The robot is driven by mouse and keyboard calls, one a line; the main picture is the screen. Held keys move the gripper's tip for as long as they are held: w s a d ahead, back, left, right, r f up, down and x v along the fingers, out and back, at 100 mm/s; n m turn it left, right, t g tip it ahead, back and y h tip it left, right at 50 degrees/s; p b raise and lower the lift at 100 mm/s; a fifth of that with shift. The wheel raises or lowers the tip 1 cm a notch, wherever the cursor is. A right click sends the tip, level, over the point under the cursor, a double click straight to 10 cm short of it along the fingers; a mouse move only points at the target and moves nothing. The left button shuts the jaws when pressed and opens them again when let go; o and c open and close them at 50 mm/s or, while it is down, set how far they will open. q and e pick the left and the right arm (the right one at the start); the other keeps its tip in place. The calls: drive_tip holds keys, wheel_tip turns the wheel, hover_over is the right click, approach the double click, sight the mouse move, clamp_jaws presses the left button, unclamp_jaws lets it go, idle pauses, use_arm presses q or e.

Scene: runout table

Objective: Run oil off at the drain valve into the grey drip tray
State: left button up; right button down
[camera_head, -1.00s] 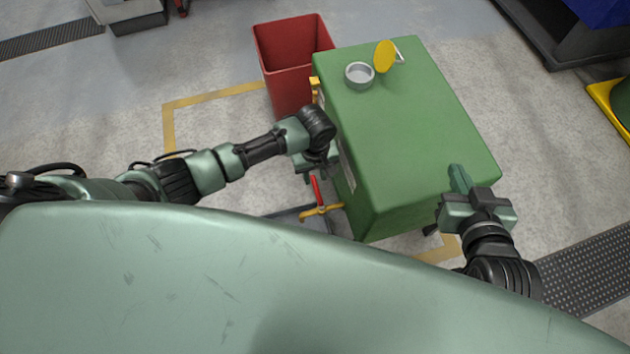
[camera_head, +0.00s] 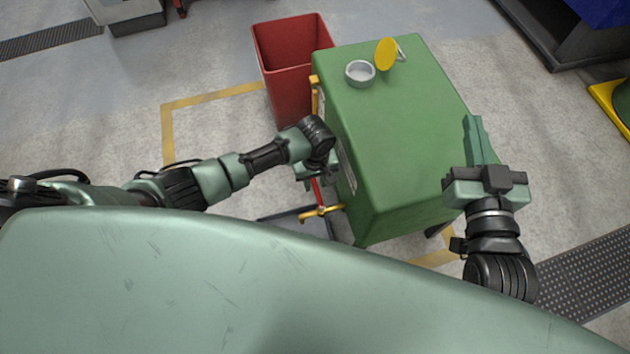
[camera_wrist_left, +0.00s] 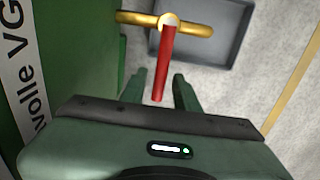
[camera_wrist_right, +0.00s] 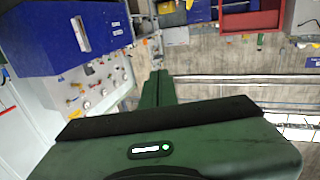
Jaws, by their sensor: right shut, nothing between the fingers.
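The brass drain valve (camera_head: 322,211) sticks out low from the side of the green machine (camera_head: 400,130). Its red lever (camera_wrist_left: 165,62) lies across the brass pipe in the left wrist view. The grey drip tray (camera_wrist_left: 222,62) is on the floor under the valve's outlet; the head view shows part of it (camera_head: 318,228). My left gripper (camera_wrist_left: 159,90) is open, with the lever's free end between its fingers and gaps on both sides. My right gripper (camera_head: 476,135) is shut and empty beside the machine's right edge. No oil flow is visible.
A red bin (camera_head: 290,85) stands at the machine's far left side. An open filler neck (camera_head: 360,73) with a raised yellow cap (camera_head: 386,54) is on the machine's top. Yellow tape (camera_head: 166,130) marks the floor around it.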

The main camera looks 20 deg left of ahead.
use_arm(q)
drive_tip(key=shift+c, duration=0.3)
clamp_jaws()
drive_tip(key=shift+s+a+n+p, duration=0.1)
drive_tip(key=shift+a+n+p, duration=0.1)
drive_tip(key=shift+n+p, duration=0.35)
drive_tip(key=shift+s+a+p, duration=0.1)
drive_tip(key=shift+s+p, duration=0.05)
drive_tip(key=shift+p, duration=0.35)
drive_tip(key=shift+s+a+n+p, duration=0.3)
drive_tip(key=shift+n+p, duration=0.55)
drive_tip(key=shift+p, duration=0.15)
use_arm(e)
drive_tip(key=s+d+f+g+h, duration=0.1)
drive_tip(key=s+d+f+g, duration=0.1)
drive_tip(key=s+f+g, duration=0.3)
drive_tip(key=s+d+f+g+h, duration=0.2)
drive_tip(key=s+f+g, duration=0.4)
drive_tip(key=f, duration=0.4)
drive_tip(key=shift+s+d+m, duration=0.2)
drive_tip(key=shift+d+m, duration=0.1)
drive_tip(key=shift+d, duration=0.3)
drive_tip(key=shift+s+f, duration=0.1)
